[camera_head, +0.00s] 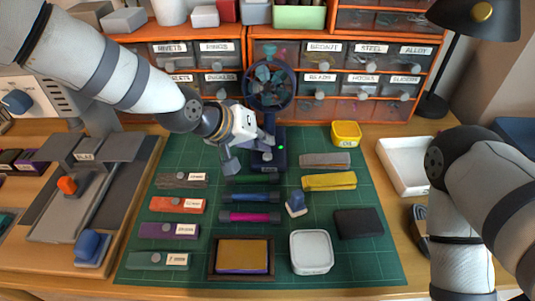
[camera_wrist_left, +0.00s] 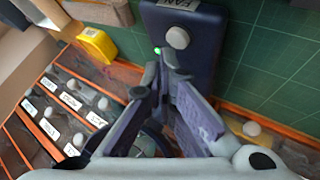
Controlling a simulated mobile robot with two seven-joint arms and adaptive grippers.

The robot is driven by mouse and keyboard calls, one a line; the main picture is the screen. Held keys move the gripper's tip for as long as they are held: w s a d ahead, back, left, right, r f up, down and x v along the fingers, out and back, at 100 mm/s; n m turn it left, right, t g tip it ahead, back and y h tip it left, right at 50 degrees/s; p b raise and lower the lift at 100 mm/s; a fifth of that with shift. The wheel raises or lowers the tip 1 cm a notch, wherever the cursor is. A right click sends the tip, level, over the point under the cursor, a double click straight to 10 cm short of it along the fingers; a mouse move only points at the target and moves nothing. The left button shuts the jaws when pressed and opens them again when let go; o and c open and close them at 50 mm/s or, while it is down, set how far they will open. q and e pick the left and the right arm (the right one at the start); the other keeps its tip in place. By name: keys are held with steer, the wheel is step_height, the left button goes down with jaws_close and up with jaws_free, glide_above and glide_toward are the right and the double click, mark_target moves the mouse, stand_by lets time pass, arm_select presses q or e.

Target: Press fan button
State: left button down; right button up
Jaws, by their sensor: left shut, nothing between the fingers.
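The small desk fan (camera_head: 270,86) stands at the back of the green mat, in front of the drawers. Its dark blue base, labelled FAN, fills the top middle of the left wrist view (camera_wrist_left: 203,45). A round grey button (camera_wrist_left: 178,38) sits on the base, with a lit green light (camera_wrist_left: 157,50) beside it. My left gripper (camera_head: 266,139) is shut and empty, over the rear part of the base. In the left wrist view its fingertips (camera_wrist_left: 169,62) are just short of the button; whether they touch the base I cannot tell. My right gripper is out of view.
A yellow tub (camera_head: 346,133) stands right of the fan. Orange-framed drawers (camera_head: 330,84) line the back. Several labelled strips, rods and a white box (camera_head: 311,252) lie on the mat (camera_head: 200,260). A white tray (camera_head: 405,165) and a black lamp (camera_head: 475,18) are at right.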

mark_target(264, 154)
arm_select(q)
steer(key=shift+f, duration=0.25)
steer(key=shift+f, duration=0.4)
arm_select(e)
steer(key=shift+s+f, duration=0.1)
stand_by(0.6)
arm_select(q)
steer(key=shift+r+p, duration=0.3)
steer(key=shift+r, duration=0.5)
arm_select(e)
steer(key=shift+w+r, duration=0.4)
arm_select(q)
steer(key=shift+r, duration=0.1)
